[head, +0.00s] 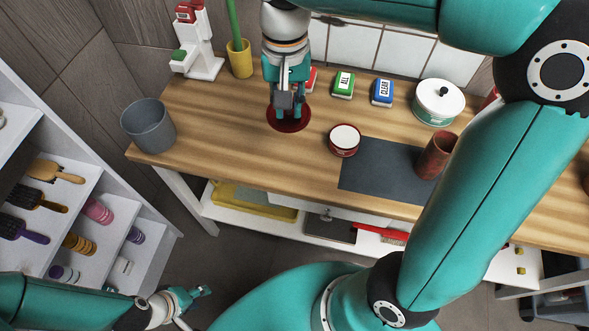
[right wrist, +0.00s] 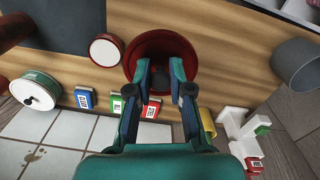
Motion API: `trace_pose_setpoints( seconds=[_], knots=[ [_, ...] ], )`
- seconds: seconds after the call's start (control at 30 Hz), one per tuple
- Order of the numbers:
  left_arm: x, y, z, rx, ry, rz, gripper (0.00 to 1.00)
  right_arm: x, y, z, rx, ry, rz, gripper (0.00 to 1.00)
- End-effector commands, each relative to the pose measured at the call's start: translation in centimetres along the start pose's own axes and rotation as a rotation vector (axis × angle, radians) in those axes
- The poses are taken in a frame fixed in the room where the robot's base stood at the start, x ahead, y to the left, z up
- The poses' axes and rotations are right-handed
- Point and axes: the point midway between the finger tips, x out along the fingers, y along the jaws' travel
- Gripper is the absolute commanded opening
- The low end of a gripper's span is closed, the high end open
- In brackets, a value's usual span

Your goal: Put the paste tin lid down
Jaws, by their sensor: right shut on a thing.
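The dark red paste tin lid (head: 303,122) is round and lies level below my right gripper (head: 289,106). It also shows in the right wrist view (right wrist: 186,47), where the right gripper's fingers (right wrist: 160,75) are shut on its dark knob. Whether the lid touches the wooden worktop or hangs just above it, I cannot tell. A red tin with a white top (head: 344,139) stands to the right of the lid, apart from it. My left gripper (head: 197,306) is low at the left, away from the worktop, with its fingers apart and empty.
A grey mat (head: 375,176) lies right of the lid, with a brown-red cup (head: 436,156) on it. Green (head: 343,85) and blue (head: 382,92) boxes and a white-green pot (head: 438,103) stand behind. A grey bucket (head: 148,126) stands left; wood between it and the lid is clear.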

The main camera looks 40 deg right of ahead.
Motion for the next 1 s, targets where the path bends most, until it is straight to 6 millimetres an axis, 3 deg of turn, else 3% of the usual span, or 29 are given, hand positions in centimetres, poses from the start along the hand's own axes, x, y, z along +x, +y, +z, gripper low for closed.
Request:
trace_pose_setpoints(
  seconds=[0.17,0.7,1.0],
  knots=[
    [0.3,-0.1,0.0,0.000,0.000,0.000,0.40,0.4,1.1,1.1,0.052,-0.007,0.000,0.00],
    [1.1,-0.4,0.0,0.000,0.000,0.000,0.40,13.2,1.0,1.1,0.051,-0.009,0.000,0.00],
    [1.2,-0.4,0.0,0.000,0.000,0.000,0.40,15.8,0.9,1.0,0.052,-0.007,-0.002,0.00]
  ],
)
